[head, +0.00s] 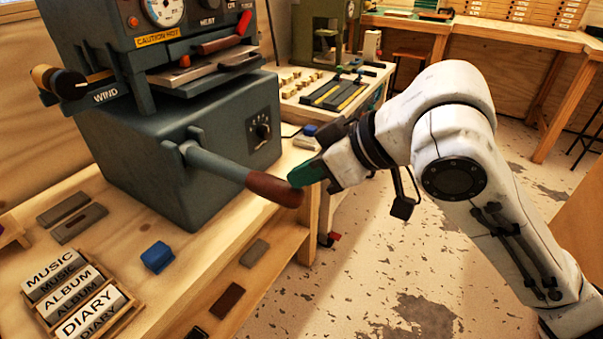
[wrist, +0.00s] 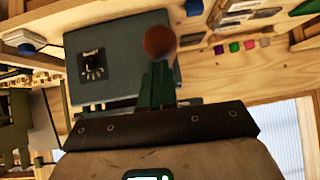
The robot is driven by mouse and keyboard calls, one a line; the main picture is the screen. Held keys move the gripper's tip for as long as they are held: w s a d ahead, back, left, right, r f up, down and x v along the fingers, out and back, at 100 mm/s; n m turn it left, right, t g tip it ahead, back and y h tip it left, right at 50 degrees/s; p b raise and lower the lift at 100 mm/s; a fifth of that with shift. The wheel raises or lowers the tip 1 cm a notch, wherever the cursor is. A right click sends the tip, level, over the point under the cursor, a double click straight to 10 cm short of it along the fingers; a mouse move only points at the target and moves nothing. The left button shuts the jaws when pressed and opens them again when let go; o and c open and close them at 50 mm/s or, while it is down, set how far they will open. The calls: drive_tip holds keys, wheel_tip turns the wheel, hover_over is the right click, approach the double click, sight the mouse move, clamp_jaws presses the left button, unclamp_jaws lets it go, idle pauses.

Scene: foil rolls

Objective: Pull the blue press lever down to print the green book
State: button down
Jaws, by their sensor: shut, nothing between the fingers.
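The blue-grey press (head: 165,140) stands on the wooden bench at the left. Its lever (head: 220,165) sticks out toward the right, sloping slightly down, and ends in a brown grip (head: 273,188). My gripper (head: 305,174) has green fingers, closed together and empty, with the tips right at the end of the grip. I cannot tell whether they touch it. In the wrist view the shut fingers (wrist: 158,85) point at the round end of the brown grip (wrist: 159,41), with the press body behind. I cannot make out a green book for certain.
Label blocks (head: 70,290) sit in a wooden holder at the front left. A blue block (head: 157,257) and flat bars lie on the bench. A second, olive-green press (head: 322,30) stands behind on another table. The floor right of the bench is open.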

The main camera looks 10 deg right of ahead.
drive_tip(key=shift+s+f+b, duration=0.15)
drive_tip(key=shift+f+b, duration=0.35)
drive_tip(key=shift+f, duration=0.5)
idle(0.8)
drive_tip(key=s+d+r+p, duration=0.1)
drive_tip(key=d+r+p, duration=0.1)
drive_tip(key=r, duration=0.4)
drive_tip(key=s+d+r+p, duration=0.2)
drive_tip(key=d+r+p, duration=0.1)
drive_tip(key=d+r, duration=0.2)
drive_tip(key=shift+s+r+t, duration=0.3)
drive_tip(key=shift+r, duration=0.25)
drive_tip(key=shift+w+y, duration=0.1)
drive_tip(key=shift+y, duration=0.2)
idle(0.7)
